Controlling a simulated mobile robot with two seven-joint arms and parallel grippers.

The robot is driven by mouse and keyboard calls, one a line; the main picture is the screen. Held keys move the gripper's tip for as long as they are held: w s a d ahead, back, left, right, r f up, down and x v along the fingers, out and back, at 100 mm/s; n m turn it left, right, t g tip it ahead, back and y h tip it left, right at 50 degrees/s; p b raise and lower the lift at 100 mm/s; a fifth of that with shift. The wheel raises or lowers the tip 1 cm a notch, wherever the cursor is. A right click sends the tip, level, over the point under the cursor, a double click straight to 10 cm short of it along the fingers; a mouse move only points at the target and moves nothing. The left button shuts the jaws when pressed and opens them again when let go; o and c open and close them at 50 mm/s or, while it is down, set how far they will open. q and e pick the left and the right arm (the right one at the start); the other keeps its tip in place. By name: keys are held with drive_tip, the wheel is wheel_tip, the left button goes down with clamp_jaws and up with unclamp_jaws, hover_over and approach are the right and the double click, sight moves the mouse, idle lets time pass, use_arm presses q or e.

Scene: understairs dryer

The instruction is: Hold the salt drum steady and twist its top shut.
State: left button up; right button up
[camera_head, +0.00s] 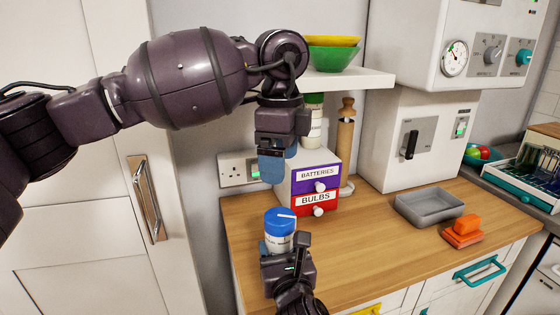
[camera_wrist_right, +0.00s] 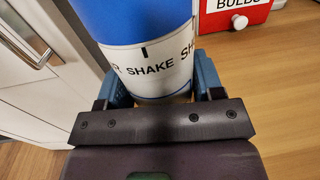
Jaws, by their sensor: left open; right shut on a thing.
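The salt drum (camera_head: 279,242) has a white body and a blue top (camera_head: 279,219) with a white line on it. It stands roughly upright at the left front of the wooden counter. My right gripper (camera_head: 280,250) is shut around its lower body. My left gripper (camera_head: 272,176) is open and empty, pointing down above the blue top with a clear gap. The drum's lower end is hidden by my right gripper.
A drawer box (camera_head: 312,178) labelled BATTERIES and BULBS stands just behind the drum. A green-topped jar (camera_head: 314,125) and a rolling pin (camera_head: 345,135) are behind it. A grey tray (camera_head: 430,205) and an orange block (camera_head: 463,230) lie right; the counter (camera_head: 370,240) between is clear.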

drive_tip(key=o, duration=1.1)
drive_tip(key=shift+o, duration=0.2)
drive_tip(key=shift+s, duration=0.1)
drive_tip(key=v, duration=1.2)
use_arm(q)
wheel_tip(320, 180, up, 9)
drive_tip(key=p, duration=0.5)
use_arm(e)
wheel_tip(320, 180, up, 11)
drive_tip(key=t, duration=0.1)
drive_tip(key=shift+f, duration=0.2)
use_arm(q)
drive_tip(key=shift+f, duration=0.1)
use_arm(e)
drive_tip(key=shift+s+f, duration=0.1)
drive_tip(key=shift+s, duration=0.1)
